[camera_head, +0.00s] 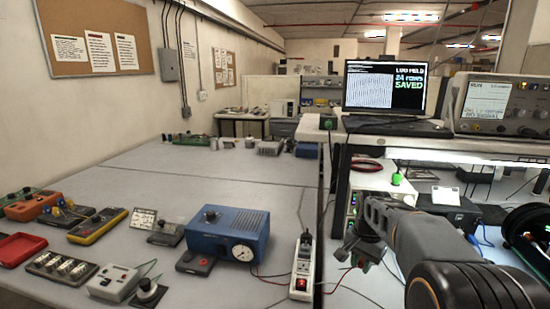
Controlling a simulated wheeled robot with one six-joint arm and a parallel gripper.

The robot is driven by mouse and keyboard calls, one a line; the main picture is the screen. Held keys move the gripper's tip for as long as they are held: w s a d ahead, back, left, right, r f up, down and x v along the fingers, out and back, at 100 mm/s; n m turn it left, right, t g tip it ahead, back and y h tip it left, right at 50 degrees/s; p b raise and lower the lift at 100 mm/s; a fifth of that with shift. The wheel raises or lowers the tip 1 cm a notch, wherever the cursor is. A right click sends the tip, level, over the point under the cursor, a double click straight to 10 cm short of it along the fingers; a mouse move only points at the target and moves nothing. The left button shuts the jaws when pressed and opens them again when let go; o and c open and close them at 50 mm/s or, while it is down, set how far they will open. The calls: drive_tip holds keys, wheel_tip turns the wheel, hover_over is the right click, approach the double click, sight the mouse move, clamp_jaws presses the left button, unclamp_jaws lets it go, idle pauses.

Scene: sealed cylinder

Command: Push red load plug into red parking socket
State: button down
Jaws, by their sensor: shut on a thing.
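My gripper (362,247) is at the right of the picture, over the strip beside the table's right edge. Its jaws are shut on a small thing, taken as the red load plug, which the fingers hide. A thin red lead (340,281) runs up towards the jaws from below. I cannot make out the red parking socket; it may be hidden behind my gripper and arm. A white unit (378,178) with a green knob-like top stands on the bench just behind the gripper.
A blue box with a gauge (228,232) and a white power strip (303,268) stand on the grey table left of my gripper. Several meters and small boxes lie further left. A monitor (384,85) and an oscilloscope (497,105) stand on the shelf above. The table's far middle is clear.

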drive_tip(key=w+a+f+n, duration=0.1)
drive_tip(key=f, duration=0.1)
drive_tip(key=w+a+f+n, duration=0.1)
drive_tip(key=a+f+n, duration=0.1)
drive_tip(key=w+a+f+n, duration=0.1)
drive_tip(key=a+f+n, duration=0.1)
drive_tip(key=f, duration=0.1)
drive_tip(key=shift+a, duration=0.2)
drive_tip(key=shift+s+a+f, duration=0.1)
drive_tip(key=shift+a+f, duration=0.2)
drive_tip(key=shift+a, duration=0.15)
